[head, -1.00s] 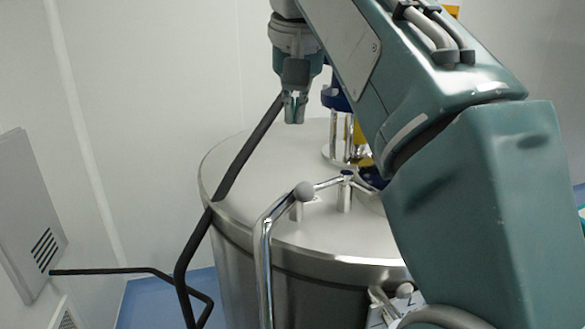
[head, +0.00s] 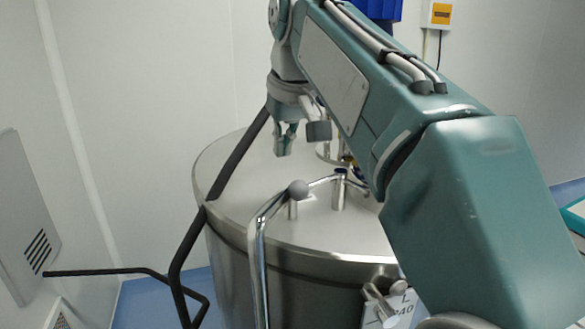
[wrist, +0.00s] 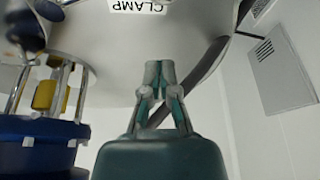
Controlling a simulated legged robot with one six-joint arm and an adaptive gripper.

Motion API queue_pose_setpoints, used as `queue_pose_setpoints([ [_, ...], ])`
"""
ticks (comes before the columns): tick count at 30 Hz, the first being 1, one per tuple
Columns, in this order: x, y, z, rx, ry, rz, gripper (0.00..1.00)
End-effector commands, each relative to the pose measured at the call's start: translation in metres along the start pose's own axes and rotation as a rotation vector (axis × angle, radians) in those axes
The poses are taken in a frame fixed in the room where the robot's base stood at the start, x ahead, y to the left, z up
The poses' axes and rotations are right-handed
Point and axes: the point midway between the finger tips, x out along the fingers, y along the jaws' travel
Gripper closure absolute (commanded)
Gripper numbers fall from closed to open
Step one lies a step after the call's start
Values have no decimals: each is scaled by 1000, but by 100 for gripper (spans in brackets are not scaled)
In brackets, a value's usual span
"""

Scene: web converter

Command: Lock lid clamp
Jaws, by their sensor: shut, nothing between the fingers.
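The round steel lid (head: 235,190) covers a steel drum in the head view. A chrome bent handle (head: 257,235) with a grey ball end rises over its front edge. A silver fitting with a round knob (head: 372,292) is on the drum's front side. I cannot tell which part is the lid clamp. A white label reading CLAMP (wrist: 140,5) is on the lid in the wrist view, upside down. My gripper (head: 284,152) is shut and empty, pointing down over the lid's back part; its tips also show in the wrist view (wrist: 159,70).
A black bent bar (head: 238,160) runs up past the lid's left side, close to my gripper. A blue unit with a yellow part (wrist: 45,140) and chrome posts stands on the lid. My arm hides the lid's right side. A wall panel (head: 28,215) is at left.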

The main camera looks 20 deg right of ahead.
Motion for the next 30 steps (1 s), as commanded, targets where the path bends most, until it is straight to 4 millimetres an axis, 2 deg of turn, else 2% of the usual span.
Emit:
queue_pose_setpoints([
  [4,28,0,1,0,-4,0,100],
  [9,19,0,26,1,2,0,100],
  [14,18,0,37,1,0,0,100],
  [30,18,1,39,1,0,0,100],
])
